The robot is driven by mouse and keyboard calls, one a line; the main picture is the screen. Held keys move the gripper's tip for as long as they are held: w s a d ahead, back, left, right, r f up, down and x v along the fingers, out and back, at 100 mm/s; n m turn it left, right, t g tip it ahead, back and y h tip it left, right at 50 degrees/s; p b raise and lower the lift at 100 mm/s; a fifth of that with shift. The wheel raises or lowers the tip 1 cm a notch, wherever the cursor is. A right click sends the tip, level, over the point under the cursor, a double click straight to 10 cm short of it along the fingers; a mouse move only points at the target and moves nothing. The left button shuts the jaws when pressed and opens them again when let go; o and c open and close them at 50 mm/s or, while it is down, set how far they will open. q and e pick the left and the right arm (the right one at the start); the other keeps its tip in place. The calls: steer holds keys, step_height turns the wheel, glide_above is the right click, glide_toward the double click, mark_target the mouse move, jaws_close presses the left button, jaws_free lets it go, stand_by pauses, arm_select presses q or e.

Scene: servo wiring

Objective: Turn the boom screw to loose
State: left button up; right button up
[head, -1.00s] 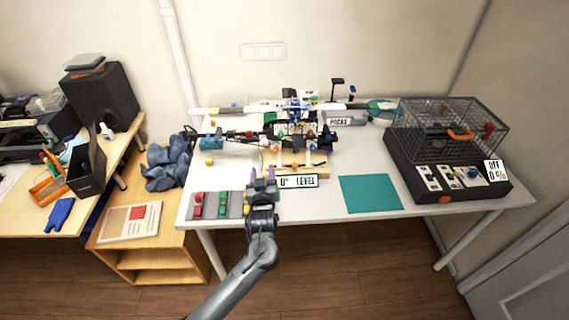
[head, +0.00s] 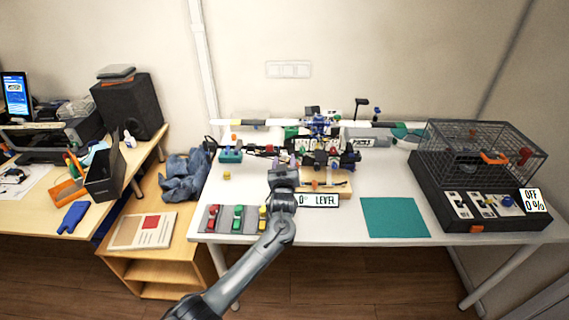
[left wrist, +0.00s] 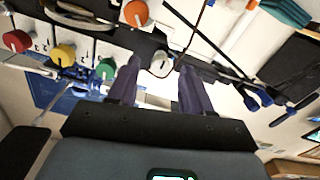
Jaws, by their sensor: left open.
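A frame-like device with long light booms (head: 240,123) and several coloured knobs stands at the back middle of the table. In the left wrist view, a white knob (left wrist: 161,65) is between the purple fingers of my left gripper (left wrist: 160,78), beyond their tips or level with them. I cannot tell whether they touch it. An orange knob (left wrist: 136,13), a green knob (left wrist: 105,69), a yellow knob (left wrist: 64,54) and a red knob (left wrist: 17,41) are nearby. No readable label shows which is the boom screw. My left gripper (head: 284,160) is open at the device's front. My right gripper is out of view.
A sign reading "0° LEVEL" (head: 319,200) stands just right of my left gripper. A grey tray (head: 225,226) with coloured pieces lies front left. A teal mat (head: 395,217) lies to the right, beside a black wire cage (head: 480,150) on a control box.

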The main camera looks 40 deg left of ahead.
arm_select(q)
steer(key=shift+w+a, duration=0.3)
steer(key=shift+w, duration=0.1)
jaws_close()
